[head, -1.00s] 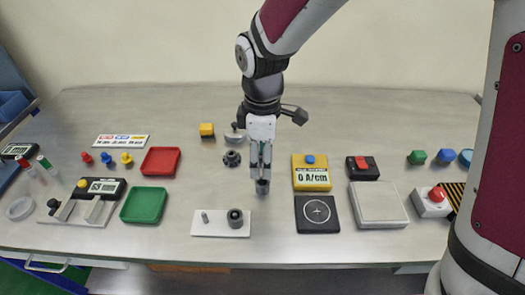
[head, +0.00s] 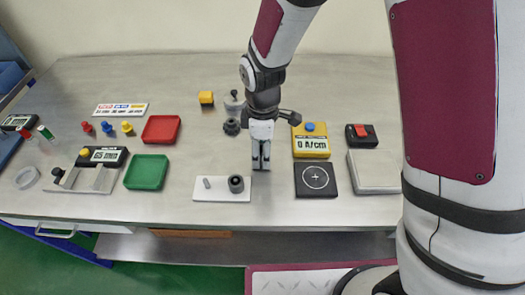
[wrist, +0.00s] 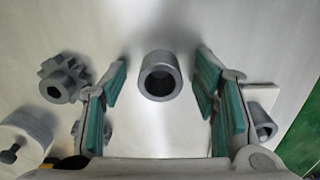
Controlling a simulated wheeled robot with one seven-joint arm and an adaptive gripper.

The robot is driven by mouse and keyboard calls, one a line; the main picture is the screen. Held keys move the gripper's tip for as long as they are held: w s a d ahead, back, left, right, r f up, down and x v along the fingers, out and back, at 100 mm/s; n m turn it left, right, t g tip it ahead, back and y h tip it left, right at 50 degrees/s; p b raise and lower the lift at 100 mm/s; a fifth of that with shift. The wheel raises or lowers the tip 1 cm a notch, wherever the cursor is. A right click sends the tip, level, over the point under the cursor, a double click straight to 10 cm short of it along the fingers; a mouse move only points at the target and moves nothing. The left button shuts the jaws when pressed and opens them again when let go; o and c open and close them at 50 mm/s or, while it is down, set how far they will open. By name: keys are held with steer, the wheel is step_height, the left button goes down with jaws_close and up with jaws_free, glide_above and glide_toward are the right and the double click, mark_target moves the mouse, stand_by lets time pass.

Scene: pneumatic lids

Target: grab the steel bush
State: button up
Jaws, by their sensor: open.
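The steel bush (wrist: 160,75) is a short grey hollow cylinder standing upright on the bench. In the wrist view it lies between my open fingers, a little beyond their tips, with a gap on both sides. My gripper (wrist: 161,95) has green finger pads and holds nothing. In the head view my gripper (head: 261,165) points down at the bench, just right of the white plate, and the bush is hidden behind its fingers.
The white plate (head: 208,195) with a peg and a dark cylinder (head: 236,184) is close on the left. A black pad (head: 316,180) is on the right. A gear (wrist: 65,78) and a knobbed weight (wrist: 28,132) lie on one side. A green tray (head: 147,172) is farther left.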

jaws_close()
steer(key=shift+r, duration=0.1)
